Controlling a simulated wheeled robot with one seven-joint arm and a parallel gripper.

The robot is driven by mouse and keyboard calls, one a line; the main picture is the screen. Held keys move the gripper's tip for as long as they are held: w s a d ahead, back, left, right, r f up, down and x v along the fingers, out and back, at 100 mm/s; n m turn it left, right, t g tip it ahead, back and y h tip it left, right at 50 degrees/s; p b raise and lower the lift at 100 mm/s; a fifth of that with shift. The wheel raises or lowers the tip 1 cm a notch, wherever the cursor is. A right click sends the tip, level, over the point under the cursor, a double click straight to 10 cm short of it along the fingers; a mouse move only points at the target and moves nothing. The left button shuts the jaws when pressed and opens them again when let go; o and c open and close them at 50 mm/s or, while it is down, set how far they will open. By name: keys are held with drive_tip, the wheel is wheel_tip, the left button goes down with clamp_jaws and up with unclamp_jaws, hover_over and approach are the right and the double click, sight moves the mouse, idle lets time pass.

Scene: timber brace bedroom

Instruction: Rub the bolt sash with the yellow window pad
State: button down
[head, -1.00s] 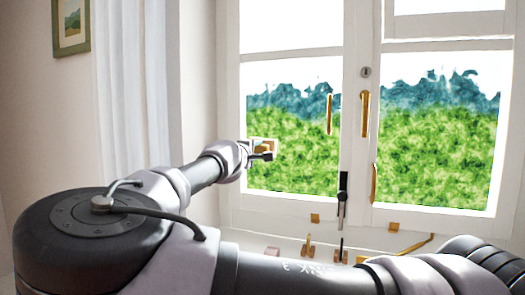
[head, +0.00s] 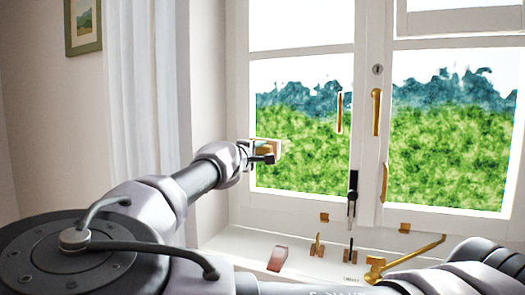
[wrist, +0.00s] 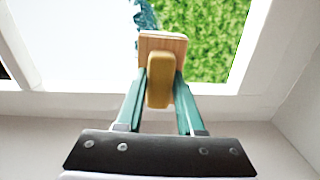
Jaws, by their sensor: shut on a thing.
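My gripper (head: 265,154) is shut on the yellow window pad (wrist: 159,82), holding it by its yellow grip. The pad has a pale wooden block at its far end. It also shows in the head view (head: 271,147), in front of the lower left part of the left sash's glass. The left sash (head: 300,203) has a white frame, and a black bolt (head: 353,190) stands low beside the middle stile. I take this as the bolt sash. The pad's face is hidden, and I cannot tell whether it touches the glass.
Below the window, the white sill (head: 235,245) holds a reddish wedge (head: 277,258), small brass hooks (head: 317,245) and a long brass stay (head: 410,256). A brass handle (head: 376,112) is on the right sash. A white curtain (head: 145,90) hangs at the left.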

drive_tip(key=shift+s, duration=0.1)
drive_tip(key=shift+v, duration=1.45)
